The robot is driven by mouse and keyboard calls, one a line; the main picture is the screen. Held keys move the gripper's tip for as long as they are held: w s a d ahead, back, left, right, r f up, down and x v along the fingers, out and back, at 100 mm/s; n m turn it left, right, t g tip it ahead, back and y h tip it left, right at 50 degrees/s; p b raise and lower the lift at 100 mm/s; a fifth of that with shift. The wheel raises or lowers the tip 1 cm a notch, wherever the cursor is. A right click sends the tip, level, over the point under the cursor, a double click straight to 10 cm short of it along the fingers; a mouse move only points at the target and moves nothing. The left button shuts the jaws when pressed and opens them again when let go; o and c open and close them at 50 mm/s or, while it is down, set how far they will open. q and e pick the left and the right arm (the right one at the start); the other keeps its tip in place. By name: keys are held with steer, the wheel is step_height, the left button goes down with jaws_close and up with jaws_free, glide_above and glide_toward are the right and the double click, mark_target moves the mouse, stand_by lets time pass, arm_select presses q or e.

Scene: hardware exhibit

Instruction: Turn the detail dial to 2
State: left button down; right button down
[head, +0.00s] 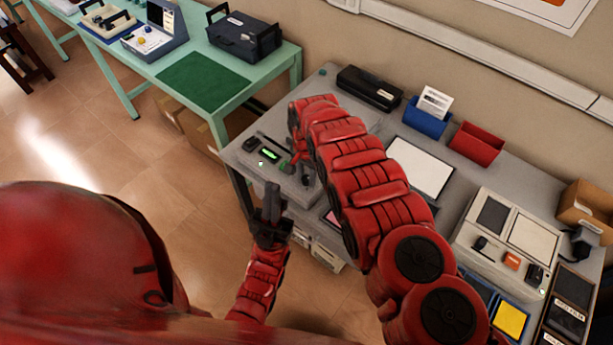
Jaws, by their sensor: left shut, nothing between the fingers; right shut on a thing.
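A grey console (250,165) with a small lit green display (268,153) stands at the left end of the grey bench. My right arm reaches over from the lower right, and its gripper (303,168) points down at the console, just right of the display. It is shut on what appears to be the console's dial, which the fingers and arm hide; its pointer and markings cannot be read. My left gripper (271,205) is shut and empty, in front of the console near the bench's front edge.
Behind my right arm are a black case (369,88), a blue card holder (427,118) and a red bin (476,143). A white panel (420,167) lies right of the arm. Another control unit (507,240) stands further right. A green table (160,70) is at upper left, with open floor before it.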

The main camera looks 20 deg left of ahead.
steer(key=m+b, duration=0.2)
steer(key=m, duration=0.2)
steer(key=shift+f, duration=0.1)
steer(key=shift+m+b, duration=0.45)
steer(key=shift+m, duration=0.25)
steer(key=c, duration=0.5)
jaws_free()
steer(key=shift+r, duration=0.2)
